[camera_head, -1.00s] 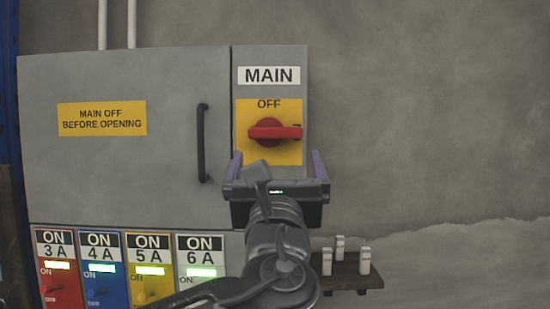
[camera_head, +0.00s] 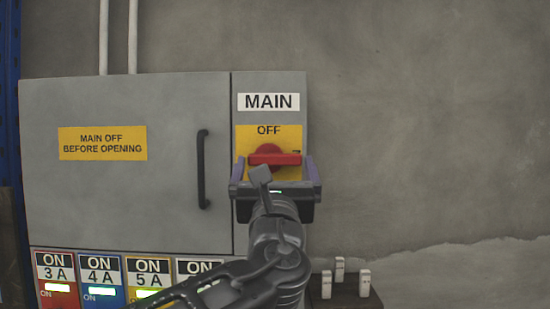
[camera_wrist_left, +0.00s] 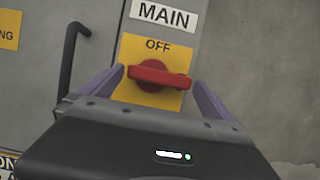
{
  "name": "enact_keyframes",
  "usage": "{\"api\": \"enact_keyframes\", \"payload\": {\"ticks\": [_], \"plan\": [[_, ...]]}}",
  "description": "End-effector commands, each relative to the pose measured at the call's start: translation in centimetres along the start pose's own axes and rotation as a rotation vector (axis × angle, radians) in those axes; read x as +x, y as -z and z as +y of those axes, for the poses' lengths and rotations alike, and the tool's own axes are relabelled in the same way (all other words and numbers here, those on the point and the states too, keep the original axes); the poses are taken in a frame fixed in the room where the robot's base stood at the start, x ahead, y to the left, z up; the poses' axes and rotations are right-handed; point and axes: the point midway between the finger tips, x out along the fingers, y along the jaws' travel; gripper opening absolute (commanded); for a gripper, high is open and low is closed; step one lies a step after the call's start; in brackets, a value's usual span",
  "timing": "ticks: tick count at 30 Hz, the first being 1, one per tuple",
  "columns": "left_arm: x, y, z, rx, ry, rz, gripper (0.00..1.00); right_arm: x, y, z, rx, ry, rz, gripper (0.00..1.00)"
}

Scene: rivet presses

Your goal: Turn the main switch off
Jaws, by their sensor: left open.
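The main switch is a red rotary knob (camera_head: 275,156) on a yellow plate (camera_head: 262,132) under the MAIN label. Its handle lies horizontal, with OFF printed above it. In the left wrist view the red knob (camera_wrist_left: 158,76) sits between my finger tips, further forward. My left gripper (camera_head: 276,170) is open, its two purple fingers spread on either side of the knob's lower part. Whether the fingers touch the knob cannot be told; a gap shows on each side. The gripper body hides the lower part of the plate. My right gripper is not in view.
A grey cabinet door (camera_head: 100,200) with a black handle (camera_head: 203,168) is to the left of the switch. Lit coloured switch panels (camera_head: 100,268) run below it. A small shelf (camera_head: 350,291) with white pieces stands lower right. The wall on the right is bare.

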Motion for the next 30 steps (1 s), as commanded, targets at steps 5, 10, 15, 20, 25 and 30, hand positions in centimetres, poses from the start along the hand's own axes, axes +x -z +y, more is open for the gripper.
{"api": "enact_keyframes", "payload": {"ticks": [5,10,15,20,25,30], "plan": [[0.66,0.06,0.00,0.000,0.000,0.000,1.00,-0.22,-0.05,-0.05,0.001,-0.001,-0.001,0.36],[0.62,0.06,0.00,0.000,0.000,0.000,1.00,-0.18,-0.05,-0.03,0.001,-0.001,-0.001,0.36],[0.60,0.04,0.00,-0.001,0.000,0.000,0.87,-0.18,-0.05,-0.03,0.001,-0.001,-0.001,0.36],[0.60,0.04,0.00,-0.001,0.000,0.000,0.74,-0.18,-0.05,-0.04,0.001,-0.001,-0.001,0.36],[0.59,0.03,-0.01,-0.001,0.000,0.000,0.60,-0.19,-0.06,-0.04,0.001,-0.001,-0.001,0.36],[0.58,0.02,-0.02,-0.001,0.000,0.000,0.50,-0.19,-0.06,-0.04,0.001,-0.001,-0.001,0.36]]}}
